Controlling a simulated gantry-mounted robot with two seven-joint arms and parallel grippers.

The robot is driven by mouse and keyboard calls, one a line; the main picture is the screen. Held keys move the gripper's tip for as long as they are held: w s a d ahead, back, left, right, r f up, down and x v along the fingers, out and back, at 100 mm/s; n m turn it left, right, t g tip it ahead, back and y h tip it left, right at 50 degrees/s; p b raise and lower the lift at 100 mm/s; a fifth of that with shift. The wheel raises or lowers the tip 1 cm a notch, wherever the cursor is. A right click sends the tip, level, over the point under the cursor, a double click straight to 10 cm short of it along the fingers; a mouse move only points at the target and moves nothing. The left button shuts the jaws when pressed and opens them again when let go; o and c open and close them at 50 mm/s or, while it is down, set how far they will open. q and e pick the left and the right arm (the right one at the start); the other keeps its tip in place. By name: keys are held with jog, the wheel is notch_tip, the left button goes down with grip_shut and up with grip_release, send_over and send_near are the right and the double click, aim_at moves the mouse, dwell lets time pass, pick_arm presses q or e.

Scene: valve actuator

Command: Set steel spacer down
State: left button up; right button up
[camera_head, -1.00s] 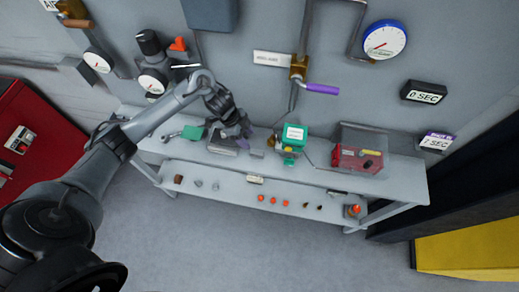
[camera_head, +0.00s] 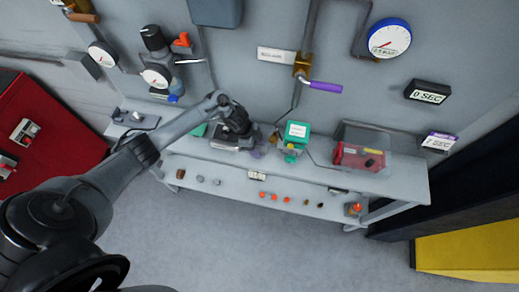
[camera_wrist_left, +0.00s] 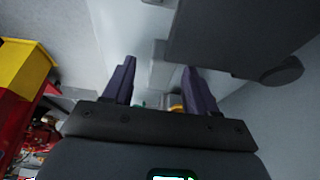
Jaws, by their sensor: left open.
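My left gripper (camera_head: 246,138) is over the left-middle part of the bench top, beside the green valve actuator (camera_head: 297,131). In the left wrist view its two purple fingers (camera_wrist_left: 157,75) are apart, with nothing clearly held between them. I cannot pick out the steel spacer with certainty; the gripper and wrist hide part of the bench there. A grey flat block (camera_head: 222,146) lies partly under the gripper. My right gripper is not in view.
A red box (camera_head: 358,157) under a clear cover stands on the bench's right. The lower shelf (camera_head: 235,187) holds small grey and orange parts. Gauges, pipes and a purple-handled valve (camera_head: 325,87) are on the wall behind. The bench front is clear floor.

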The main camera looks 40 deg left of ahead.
pick_arm(q)
jog(key=shift+f, duration=0.2)
jog(key=shift+c, duration=0.4)
grip_shut()
